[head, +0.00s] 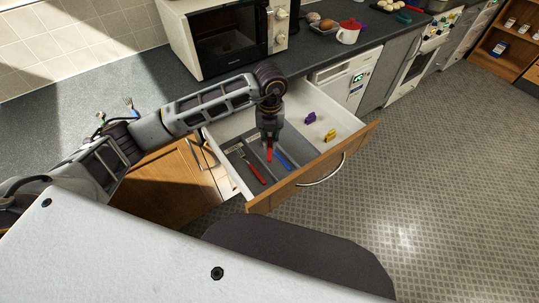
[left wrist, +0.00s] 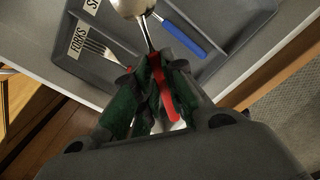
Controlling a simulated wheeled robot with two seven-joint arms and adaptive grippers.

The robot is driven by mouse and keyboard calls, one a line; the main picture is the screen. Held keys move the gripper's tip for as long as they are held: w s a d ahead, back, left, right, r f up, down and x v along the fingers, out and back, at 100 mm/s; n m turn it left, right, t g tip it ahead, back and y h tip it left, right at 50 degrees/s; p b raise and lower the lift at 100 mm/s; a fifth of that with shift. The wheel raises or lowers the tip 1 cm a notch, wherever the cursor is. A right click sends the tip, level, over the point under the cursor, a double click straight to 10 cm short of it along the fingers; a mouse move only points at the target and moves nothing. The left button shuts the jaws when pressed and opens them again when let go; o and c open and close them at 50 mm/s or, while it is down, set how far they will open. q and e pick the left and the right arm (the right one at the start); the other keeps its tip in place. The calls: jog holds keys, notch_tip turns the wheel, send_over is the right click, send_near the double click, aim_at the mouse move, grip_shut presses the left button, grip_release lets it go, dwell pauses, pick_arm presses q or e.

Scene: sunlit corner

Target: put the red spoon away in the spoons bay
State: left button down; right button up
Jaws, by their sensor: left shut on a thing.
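My left gripper (head: 268,137) points down over the open drawer and is shut on the red spoon (head: 269,154). In the left wrist view the spoon's red handle (left wrist: 160,82) is between the fingers (left wrist: 152,80), with its metal bowl (left wrist: 130,6) towards the top edge. A grey divided tray (head: 236,158) lies in the drawer below. A red-handled fork (head: 256,173) lies in the bay labelled FORKS. A blue-handled utensil (head: 286,161) lies in the neighbouring bay, whose label shows only an S; its head is hidden. Whether the spoon touches the tray I cannot tell. My right gripper is out of view.
The drawer's wooden front (head: 305,178) with its curved handle stands out over open floor. A purple item (head: 310,118) and a yellow item (head: 330,135) lie in its right part.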

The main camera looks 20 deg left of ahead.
aim_at(269, 144)
pick_arm(q)
jog(key=n, duration=0.7)
jog(key=shift+a, duration=0.1)
dwell(0.5)
jog(key=shift+f, duration=2.5)
jog(key=shift+f, duration=2.45)
jog(key=shift+f, duration=0.3)
